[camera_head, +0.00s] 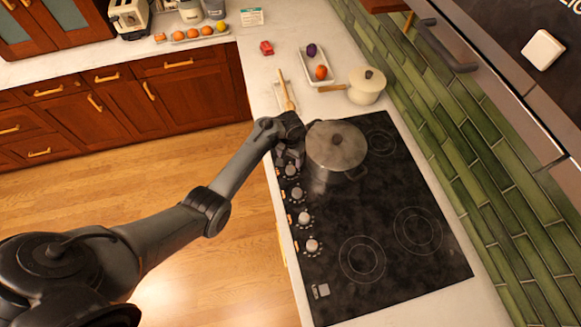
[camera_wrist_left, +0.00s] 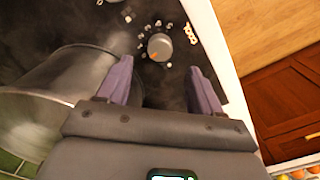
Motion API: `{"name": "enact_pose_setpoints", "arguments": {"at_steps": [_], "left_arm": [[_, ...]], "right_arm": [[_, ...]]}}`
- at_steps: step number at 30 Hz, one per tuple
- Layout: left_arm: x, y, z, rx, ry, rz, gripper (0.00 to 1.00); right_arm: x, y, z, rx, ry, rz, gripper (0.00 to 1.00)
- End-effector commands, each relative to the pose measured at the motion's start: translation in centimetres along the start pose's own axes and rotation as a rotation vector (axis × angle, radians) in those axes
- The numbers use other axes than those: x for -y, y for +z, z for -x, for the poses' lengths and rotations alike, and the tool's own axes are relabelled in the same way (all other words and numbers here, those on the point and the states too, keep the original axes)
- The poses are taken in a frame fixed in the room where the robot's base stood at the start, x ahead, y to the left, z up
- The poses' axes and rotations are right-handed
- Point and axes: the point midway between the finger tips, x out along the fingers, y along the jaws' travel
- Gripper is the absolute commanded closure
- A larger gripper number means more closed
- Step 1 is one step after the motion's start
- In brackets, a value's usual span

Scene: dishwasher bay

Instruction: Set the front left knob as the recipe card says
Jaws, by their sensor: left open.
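The black cooktop (camera_head: 335,215) has a row of grey round knobs along its left edge, including one knob (camera_head: 304,217) near the middle of the row. My left gripper (camera_head: 287,156) is over the far end of this row, beside the pot. In the left wrist view my left gripper (camera_wrist_left: 160,64) is open and empty, its two purple-grey fingers spread. A grey knob (camera_wrist_left: 159,46) with an orange mark lies ahead, between the fingertips' lines and apparently untouched. A small card (camera_head: 251,16) stands on the back counter; its writing is too small to read. My right gripper is out of view.
A lidded metal pot (camera_head: 337,147) stands close right of my left gripper; its side (camera_wrist_left: 55,85) fills the wrist view's left. A cream saucepan (camera_head: 366,85), a white tray (camera_head: 318,73) and a red object (camera_head: 266,47) are farther back. The cooktop's near part is clear.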

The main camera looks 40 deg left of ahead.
Motion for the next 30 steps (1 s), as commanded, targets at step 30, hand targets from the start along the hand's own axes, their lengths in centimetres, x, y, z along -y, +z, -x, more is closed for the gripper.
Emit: {"name": "enact_pose_setpoints", "arguments": {"at_steps": [30], "left_arm": [[0.1,0.0,-6.8,0.000,-0.002,0.000,0.54]], "right_arm": [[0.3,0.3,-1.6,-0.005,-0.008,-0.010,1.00]]}}
